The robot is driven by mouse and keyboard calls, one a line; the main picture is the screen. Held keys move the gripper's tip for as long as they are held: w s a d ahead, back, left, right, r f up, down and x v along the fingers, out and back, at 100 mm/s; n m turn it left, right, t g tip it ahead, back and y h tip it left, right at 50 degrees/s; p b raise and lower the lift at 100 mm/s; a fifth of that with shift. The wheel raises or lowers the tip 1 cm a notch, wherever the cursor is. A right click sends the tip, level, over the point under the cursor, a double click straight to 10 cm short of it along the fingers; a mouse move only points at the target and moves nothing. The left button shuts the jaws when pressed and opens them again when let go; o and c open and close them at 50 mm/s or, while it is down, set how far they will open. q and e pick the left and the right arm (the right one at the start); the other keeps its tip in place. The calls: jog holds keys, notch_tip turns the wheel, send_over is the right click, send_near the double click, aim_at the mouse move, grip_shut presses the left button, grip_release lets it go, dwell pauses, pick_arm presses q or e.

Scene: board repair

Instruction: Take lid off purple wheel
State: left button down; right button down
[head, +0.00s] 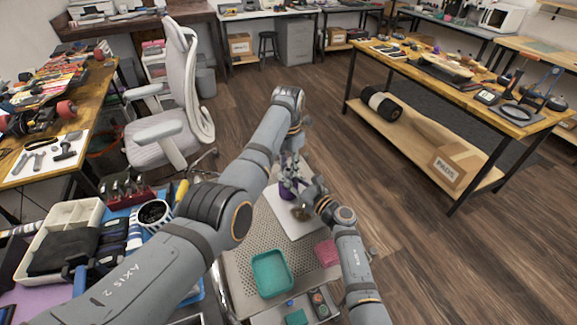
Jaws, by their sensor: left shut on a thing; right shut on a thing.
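A small purple wheel (286,192) is over the white sheet (282,219) on the grey perforated work surface. My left gripper (288,179) comes down from above and is shut on the purple wheel. My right gripper (302,204) reaches in from the lower right, close beside the wheel, and is shut on a small brownish thing (300,213). The fingers hide much of both things. I cannot tell whether the brownish thing is the lid, or whether it touches the wheel.
A teal tray (271,274) and a pink tray (327,253) sit on the perforated surface (235,262). A tool-filled cart with a cream bin (64,222) is on the left. A chair (170,130) stands behind it. A wooden bench (470,105) is at the right, with open floor between.

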pick_arm(q)
jog(key=c, duration=1.1)
grip_release()
